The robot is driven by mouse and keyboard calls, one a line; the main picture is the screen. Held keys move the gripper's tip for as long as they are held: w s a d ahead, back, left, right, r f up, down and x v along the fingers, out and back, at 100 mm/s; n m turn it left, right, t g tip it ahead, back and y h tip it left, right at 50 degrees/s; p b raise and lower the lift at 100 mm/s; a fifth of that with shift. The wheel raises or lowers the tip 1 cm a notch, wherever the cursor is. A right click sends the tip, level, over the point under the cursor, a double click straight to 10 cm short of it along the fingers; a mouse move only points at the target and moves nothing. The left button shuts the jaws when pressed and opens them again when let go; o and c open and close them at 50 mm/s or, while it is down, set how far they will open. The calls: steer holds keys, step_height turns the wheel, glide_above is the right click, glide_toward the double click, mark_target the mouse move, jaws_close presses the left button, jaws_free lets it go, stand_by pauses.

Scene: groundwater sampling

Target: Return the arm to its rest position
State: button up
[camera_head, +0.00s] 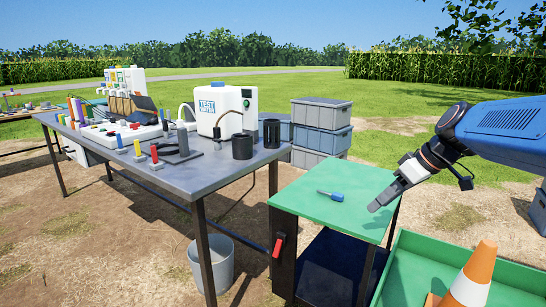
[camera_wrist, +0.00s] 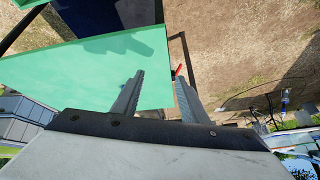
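My arm reaches in from the right in the head view, blue with a grey gripper (camera_head: 373,206) pointing down and left. The gripper is above the right side of a small green-topped table (camera_head: 345,226). In the wrist view my gripper (camera_wrist: 159,77) has its two fingers apart, with nothing seen between them but the green top (camera_wrist: 60,75) and its edge. A small blue-handled item (camera_head: 331,195) lies on the green top, left of the gripper and apart from it.
A long grey table (camera_head: 215,172) holds a white box (camera_head: 217,107), black cups (camera_head: 242,146) and several small instruments. A green tray (camera_head: 413,270) with an orange-and-white cone (camera_head: 474,277) is at lower right. Grey-blue crates (camera_head: 322,140) stand behind. A bucket (camera_head: 213,262) is under the grey table.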

steer(key=s+f+m+h, duration=0.2)
steer(key=s+f, duration=0.4)
steer(key=s, duration=0.5)
steer(key=s+f+m+h, duration=0.2)
steer(key=s+f+m, duration=0.3)
steer(key=s, duration=0.6)
step_height(320, 180, down, 2)
steer(key=shift+s+f+t+h, duration=0.2)
steer(key=shift+s+t+h, duration=0.1)
steer(key=shift+s+h, duration=0.1)
